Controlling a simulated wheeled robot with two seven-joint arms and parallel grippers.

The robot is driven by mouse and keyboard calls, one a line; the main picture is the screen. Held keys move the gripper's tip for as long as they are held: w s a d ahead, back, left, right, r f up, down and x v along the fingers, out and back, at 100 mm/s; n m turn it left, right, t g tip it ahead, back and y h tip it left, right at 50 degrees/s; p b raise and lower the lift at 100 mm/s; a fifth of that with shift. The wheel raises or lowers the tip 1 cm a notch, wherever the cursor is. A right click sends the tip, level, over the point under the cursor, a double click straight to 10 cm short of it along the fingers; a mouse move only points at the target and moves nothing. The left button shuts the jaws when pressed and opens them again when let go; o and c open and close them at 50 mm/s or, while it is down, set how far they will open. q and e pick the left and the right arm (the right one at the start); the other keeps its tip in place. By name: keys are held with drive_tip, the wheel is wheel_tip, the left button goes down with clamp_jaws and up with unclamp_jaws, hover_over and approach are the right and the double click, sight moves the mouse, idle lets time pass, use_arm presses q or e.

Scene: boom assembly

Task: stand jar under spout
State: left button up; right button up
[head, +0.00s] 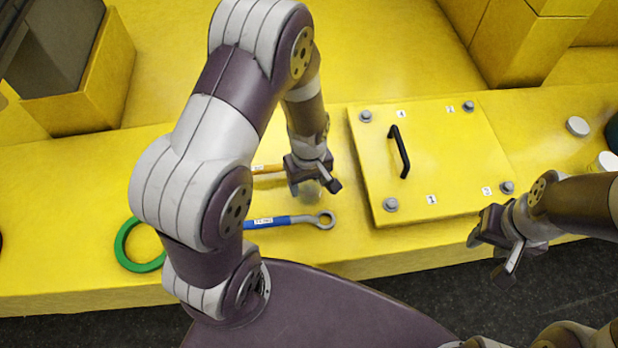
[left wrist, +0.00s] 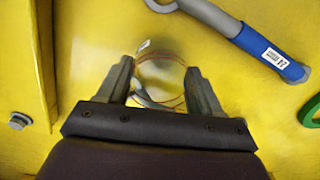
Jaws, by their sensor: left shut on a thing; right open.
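My left gripper (head: 316,184) is shut on a clear glass-like jar (left wrist: 160,76), low over the yellow surface left of the hatch plate. In the left wrist view the jar sits between the two fingers, with thin reddish rings around it and a small white label by its edge. In the head view the jar (head: 309,190) shows only faintly under the fingers; I cannot tell whether it touches the surface. My right gripper (head: 490,256) is open and empty, near the front edge at the right. I cannot make out a spout.
A blue-handled ring wrench (head: 275,222) lies just in front of the jar. A green ring (head: 122,246) lies left. A bolted yellow plate (head: 450,150) with a black handle (head: 400,150) lies right.

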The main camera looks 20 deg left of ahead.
use_arm(q)
drive_tip(key=shift+s+f, duration=0.2)
drive_tip(key=shift+s, duration=0.15)
drive_tip(key=shift+w+f, duration=0.15)
drive_tip(key=shift+w, duration=0.1)
drive_tip(key=o, duration=0.8)
drive_tip(key=shift+w+f, duration=0.1)
drive_tip(key=o, duration=0.4)
drive_tip(key=shift+c, duration=0.2)
drive_tip(key=shift+s+r, duration=0.2)
